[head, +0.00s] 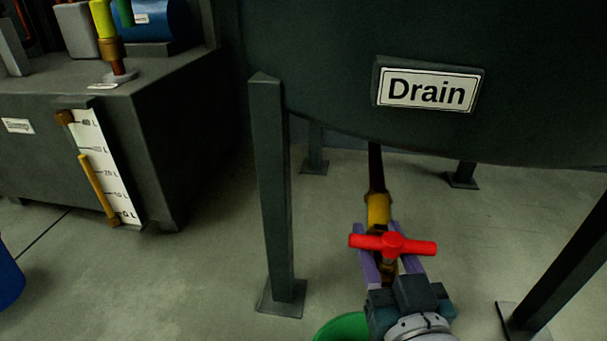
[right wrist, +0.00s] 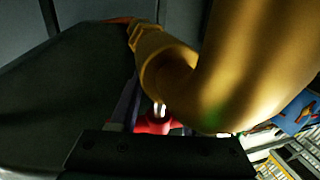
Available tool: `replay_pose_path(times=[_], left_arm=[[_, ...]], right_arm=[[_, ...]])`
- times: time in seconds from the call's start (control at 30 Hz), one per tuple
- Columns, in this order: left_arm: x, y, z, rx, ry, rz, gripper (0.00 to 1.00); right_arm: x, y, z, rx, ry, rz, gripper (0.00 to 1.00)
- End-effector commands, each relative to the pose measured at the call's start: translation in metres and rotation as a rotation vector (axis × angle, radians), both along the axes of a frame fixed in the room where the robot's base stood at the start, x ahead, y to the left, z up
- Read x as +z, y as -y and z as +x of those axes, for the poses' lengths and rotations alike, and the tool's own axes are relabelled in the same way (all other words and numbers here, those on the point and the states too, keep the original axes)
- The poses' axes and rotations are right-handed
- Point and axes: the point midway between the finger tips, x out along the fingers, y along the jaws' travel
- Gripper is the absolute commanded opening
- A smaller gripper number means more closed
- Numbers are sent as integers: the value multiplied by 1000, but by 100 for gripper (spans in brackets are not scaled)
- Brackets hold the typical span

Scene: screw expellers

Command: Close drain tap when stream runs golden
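The drain tap has a red T-shaped handle (head: 393,244) on a brass pipe (head: 378,209) under the dark tank marked Drain. The handle lies crosswise to the pipe. My right gripper (head: 391,263) is at the tap, its purple fingers apart on either side of the tap body, under the handle bar. I cannot tell whether they touch it. In the right wrist view, the curved brass spout (right wrist: 245,75) fills much of the picture, with part of the red handle (right wrist: 155,126) below it. No stream can be made out. My left gripper is out of view.
A green bucket (head: 343,328) shows partly beside my right wrist. The tank's legs (head: 273,190) stand left, right and behind. A dark cabinet (head: 165,140) with a litre scale (head: 104,165) stands at left. A blue object (head: 8,275) is at the left edge. The floor between is clear.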

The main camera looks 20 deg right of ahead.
Motion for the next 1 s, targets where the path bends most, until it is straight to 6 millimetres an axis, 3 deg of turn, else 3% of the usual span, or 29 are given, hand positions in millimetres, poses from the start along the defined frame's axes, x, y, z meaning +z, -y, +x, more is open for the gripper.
replay_pose_path(times=[0.27,0.7,1.0], left_arm=[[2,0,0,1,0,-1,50],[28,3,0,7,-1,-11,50],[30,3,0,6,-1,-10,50]], right_arm=[[1,-1,-3,0,-1,0,47],[1,-24,-78,0,-4,1,47],[0,-30,-95,1,0,0,47]])
